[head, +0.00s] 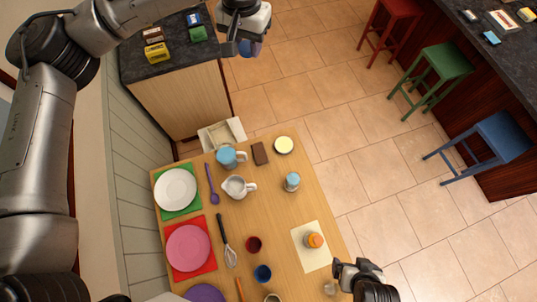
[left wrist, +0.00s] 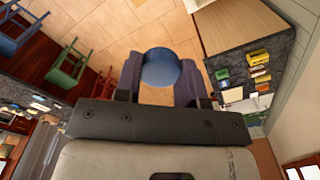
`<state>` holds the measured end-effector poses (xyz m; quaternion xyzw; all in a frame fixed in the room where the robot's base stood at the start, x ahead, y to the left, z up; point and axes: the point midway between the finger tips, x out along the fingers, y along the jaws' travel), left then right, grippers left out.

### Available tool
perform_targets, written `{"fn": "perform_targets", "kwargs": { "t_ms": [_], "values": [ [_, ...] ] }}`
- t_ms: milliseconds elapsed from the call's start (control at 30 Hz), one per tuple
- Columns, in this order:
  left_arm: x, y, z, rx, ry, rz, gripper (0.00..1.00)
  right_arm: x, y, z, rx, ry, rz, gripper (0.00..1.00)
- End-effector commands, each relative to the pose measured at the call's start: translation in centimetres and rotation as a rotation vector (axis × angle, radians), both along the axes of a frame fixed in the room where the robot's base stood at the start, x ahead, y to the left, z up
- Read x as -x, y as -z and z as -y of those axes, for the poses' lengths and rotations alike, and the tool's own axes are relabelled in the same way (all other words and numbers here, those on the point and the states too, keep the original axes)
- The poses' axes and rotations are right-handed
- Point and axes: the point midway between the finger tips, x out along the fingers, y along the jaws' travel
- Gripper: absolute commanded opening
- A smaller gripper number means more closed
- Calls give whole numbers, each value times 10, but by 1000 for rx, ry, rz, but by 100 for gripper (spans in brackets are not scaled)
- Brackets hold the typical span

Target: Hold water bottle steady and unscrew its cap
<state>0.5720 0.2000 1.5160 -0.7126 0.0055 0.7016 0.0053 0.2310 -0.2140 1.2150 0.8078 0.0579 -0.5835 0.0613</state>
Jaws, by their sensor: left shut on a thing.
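My left gripper (head: 246,44) is at the top of the head view, over the floor beyond the table. It is shut on a round blue thing (left wrist: 160,68), which shows between the fingers in the left wrist view. I cannot tell whether this is the water bottle or its cap. A small container with an orange top (head: 313,240) stands on a cream mat (head: 304,262). A clear container with a pale blue top (head: 292,182) stands farther back on the table. My right gripper (head: 350,268) is at the table's right front edge, near the mat; its jaw opening is unclear.
The wooden table (head: 283,222) also holds a white plate (head: 175,188), a pink plate (head: 188,248), a blue mug (head: 228,157), a white pitcher (head: 236,187) and a whisk (head: 229,253). A dark counter (head: 130,65) stands behind; stools stand at right. Floor between is clear.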

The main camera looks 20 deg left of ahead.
Motion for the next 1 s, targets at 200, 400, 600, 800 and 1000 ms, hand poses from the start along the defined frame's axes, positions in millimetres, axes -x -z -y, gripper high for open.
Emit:
{"fn": "perform_targets", "kwargs": {
  "t_ms": [200,400,600,800,1000],
  "values": [
    [3,64,7,-7,52,-9,8,1,38,0,1,0,-2,93],
    [7,140,15,-15,116,-12,8,0,80,0,0,0,-2,93],
    [15,233,26,-19,199,-13,8,0,131,0,0,0,-2,93],
    [27,325,36,-19,275,-15,8,0,181,0,0,0,-2,93],
    [43,414,45,-16,344,-15,8,0,231,0,0,0,-2,93]
  ]
}}
